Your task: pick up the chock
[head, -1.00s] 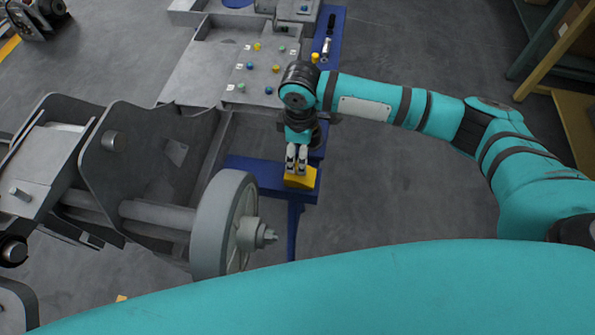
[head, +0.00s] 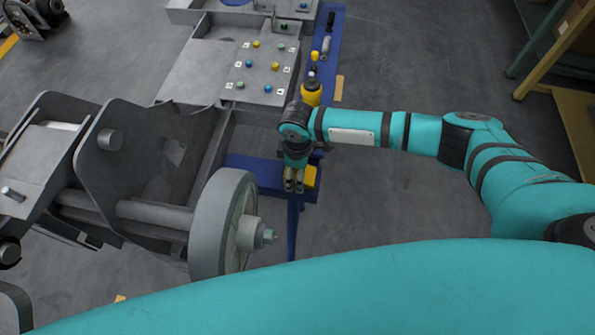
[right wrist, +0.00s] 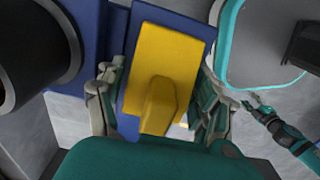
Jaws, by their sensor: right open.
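The yellow chock (head: 311,176) lies on the blue beam's end by the grey wheel. My right gripper (head: 293,187) points down over its left side and partly hides it. In the right wrist view the chock (right wrist: 170,60), with a raised ridge, shows between the spread fingers of my right gripper (right wrist: 160,105). The fingers are open and not closed on it; whether one touches it I cannot tell. A small teal and dark arm end, seemingly my left gripper (right wrist: 258,105), shows at the right of that view, too small to judge its jaws.
The grey wheel (head: 222,225) on its axle stands close to the left. A grey panel (head: 262,68) with coloured knobs lies behind. Tools and a yellow-and-black item (head: 312,92) lie along the blue rail (head: 333,45). Floor to the right is clear up to a shelf.

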